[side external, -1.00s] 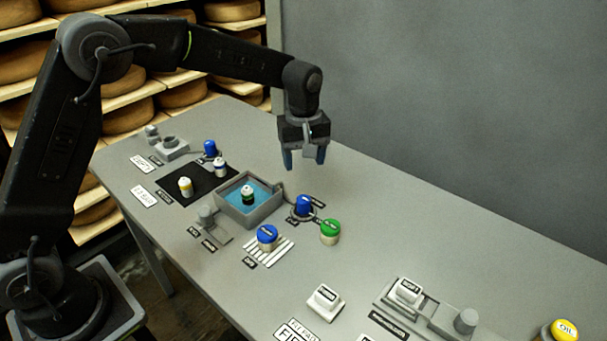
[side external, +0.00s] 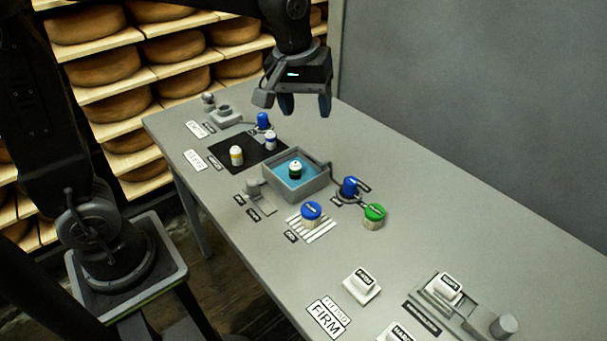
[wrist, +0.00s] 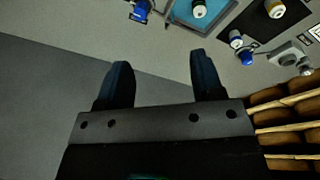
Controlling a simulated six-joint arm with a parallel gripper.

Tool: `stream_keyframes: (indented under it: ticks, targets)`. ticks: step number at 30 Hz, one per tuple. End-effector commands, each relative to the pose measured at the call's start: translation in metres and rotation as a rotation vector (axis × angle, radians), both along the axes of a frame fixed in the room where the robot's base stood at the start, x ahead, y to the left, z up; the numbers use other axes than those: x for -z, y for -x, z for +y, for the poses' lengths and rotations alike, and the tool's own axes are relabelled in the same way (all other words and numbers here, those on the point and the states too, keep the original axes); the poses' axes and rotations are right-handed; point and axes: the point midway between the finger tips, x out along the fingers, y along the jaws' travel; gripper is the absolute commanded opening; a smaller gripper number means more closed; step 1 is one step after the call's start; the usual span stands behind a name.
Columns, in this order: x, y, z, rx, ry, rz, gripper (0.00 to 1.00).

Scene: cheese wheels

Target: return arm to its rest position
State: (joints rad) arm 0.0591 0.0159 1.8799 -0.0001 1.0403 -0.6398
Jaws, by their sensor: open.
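My gripper (side external: 305,106) is open and empty, held above the far part of the table with its fingers pointing down. In the wrist view its two dark blue fingers (wrist: 160,70) are apart with nothing between them. The grey table (side external: 420,200) is below. My arm reaches over from the left, and its upper part is cut off by the top of the side view.
Below stand a grey tray with blue inside (side external: 296,188), a black mat (side external: 255,150) with small jars, blue-topped pieces (side external: 311,210) and a green-topped jar (side external: 374,214). Shelves of cheese wheels (side external: 110,71) rise behind. A grey wall (side external: 480,80) is at right.

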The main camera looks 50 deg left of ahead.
Motion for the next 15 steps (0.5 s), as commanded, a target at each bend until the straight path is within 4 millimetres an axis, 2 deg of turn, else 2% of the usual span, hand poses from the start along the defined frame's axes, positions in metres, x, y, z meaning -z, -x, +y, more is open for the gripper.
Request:
stream_keyframes:
  ticks: [1, 6, 12, 15]
  targets:
    - [-0.009, 0.019, 0.004, 0.047, -0.010, -0.034, 0.61]
    - [-0.020, 0.078, 0.012, 0.226, -0.064, -0.128, 0.61]
    - [-0.013, 0.138, 0.019, 0.413, -0.142, -0.224, 0.61]
    - [-0.005, 0.157, 0.021, 0.481, -0.177, -0.255, 0.61]
